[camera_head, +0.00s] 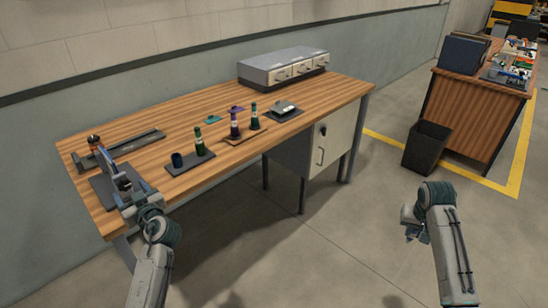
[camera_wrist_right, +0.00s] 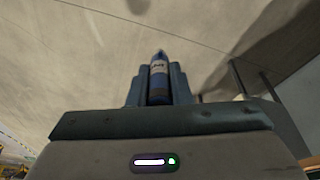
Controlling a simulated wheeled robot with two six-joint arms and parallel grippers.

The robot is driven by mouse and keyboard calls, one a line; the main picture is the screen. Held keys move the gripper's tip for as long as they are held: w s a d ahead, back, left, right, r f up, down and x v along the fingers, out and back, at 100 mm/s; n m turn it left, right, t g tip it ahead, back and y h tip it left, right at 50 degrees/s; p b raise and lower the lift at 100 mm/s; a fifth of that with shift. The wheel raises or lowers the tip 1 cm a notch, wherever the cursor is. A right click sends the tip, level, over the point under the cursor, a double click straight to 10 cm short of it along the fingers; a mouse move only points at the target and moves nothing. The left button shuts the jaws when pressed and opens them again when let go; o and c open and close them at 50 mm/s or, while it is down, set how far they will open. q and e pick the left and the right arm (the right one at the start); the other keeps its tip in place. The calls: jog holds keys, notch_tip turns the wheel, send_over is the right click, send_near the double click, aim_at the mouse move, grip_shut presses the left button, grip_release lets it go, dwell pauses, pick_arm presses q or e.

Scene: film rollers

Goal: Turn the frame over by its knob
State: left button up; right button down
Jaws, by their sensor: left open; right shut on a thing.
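My left gripper (camera_head: 124,186) is open above the dark mat (camera_head: 101,194) at the left end of the wooden table. A light grey part stands in front of it and partly hides the mat; I cannot clearly make out the frame or its knob. My right gripper (camera_head: 411,228) is off to the right of the table, over the floor. In the right wrist view it is shut on a small blue bottle (camera_wrist_right: 158,80) with a pale label, held between its fingers.
A long dark rail (camera_head: 138,146) and an orange-topped item (camera_head: 94,143) lie behind the left gripper. A dark tray (camera_head: 185,168) carries a green bottle (camera_head: 199,142) and a dark cup (camera_head: 177,160). Purple and teal bottles stand further right.

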aim_at(125, 185)
pick_arm(q)
jog(key=shift+p+x, duration=0.3)
jog(key=shift+x, duration=1.8)
pick_arm(e)
jog(key=shift+r, duration=0.45)
pick_arm(q)
jog(key=c, duration=1)
